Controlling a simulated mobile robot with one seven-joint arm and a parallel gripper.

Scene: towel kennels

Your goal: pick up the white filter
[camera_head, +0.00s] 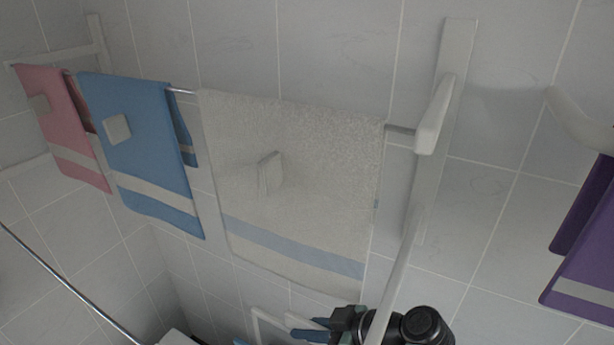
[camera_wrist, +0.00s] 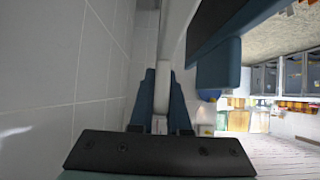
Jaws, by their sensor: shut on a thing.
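My gripper (camera_head: 312,329) is at the bottom of the head view, low in front of the tiled wall and below the light grey towel. In the wrist view its two blue fingers (camera_wrist: 161,95) are closed around a narrow white piece (camera_wrist: 160,124). I see only a small part of this piece, so I cannot tell whether it is the white filter. No other thing in view is clearly a filter.
Pink (camera_head: 67,125), blue (camera_head: 150,160) and light grey (camera_head: 300,190) towels hang on a rail above my gripper. A white rack post (camera_head: 440,130) stands right of them. A purple towel (camera_head: 588,260) hangs at the far right. A white frame (camera_head: 262,325) is left of my gripper.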

